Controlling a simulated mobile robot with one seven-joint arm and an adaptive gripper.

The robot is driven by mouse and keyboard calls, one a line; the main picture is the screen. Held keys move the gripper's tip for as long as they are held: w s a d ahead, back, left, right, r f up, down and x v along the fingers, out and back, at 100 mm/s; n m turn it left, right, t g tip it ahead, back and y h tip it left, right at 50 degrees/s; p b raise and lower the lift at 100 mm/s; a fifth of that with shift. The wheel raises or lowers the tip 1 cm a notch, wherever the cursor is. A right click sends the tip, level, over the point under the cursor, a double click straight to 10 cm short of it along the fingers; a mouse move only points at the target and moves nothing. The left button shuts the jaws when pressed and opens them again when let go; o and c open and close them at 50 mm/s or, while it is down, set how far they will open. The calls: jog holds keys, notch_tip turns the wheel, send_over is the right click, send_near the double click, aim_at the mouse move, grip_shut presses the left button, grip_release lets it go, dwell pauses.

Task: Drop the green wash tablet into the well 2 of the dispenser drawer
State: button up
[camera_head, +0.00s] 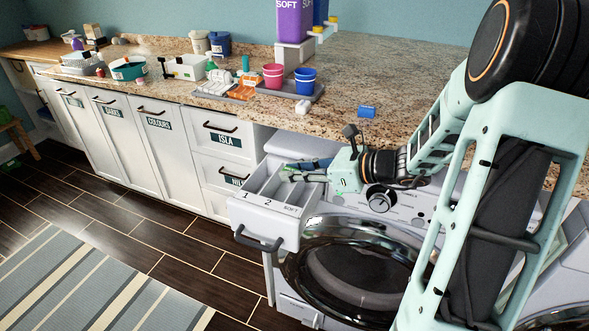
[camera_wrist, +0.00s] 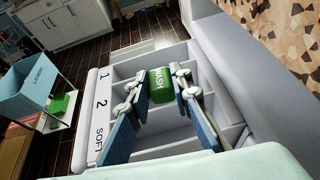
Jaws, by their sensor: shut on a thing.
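My gripper (camera_head: 291,171) reaches in from the right, over the back part of the pulled-out dispenser drawer (camera_head: 262,225). In the wrist view my gripper (camera_wrist: 160,84) is shut on the green wash tablet (camera_wrist: 161,91), marked WASH, with one blue finger on each side. The tablet is held above the drawer wells. The drawer also shows in the wrist view (camera_wrist: 87,122), its front edge marked 1, 2 and SOFT, with dividers between the wells. The fingers hide part of the wells, and I cannot tell exactly which well lies under the tablet.
The washer door (camera_head: 350,262) is below the drawer, and the control dial (camera_head: 381,199) is right of it. Open floor lies left.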

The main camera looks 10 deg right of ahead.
jog(key=shift+f, duration=0.35)
jog(key=o, duration=1.1)
jog(key=v, duration=1.2)
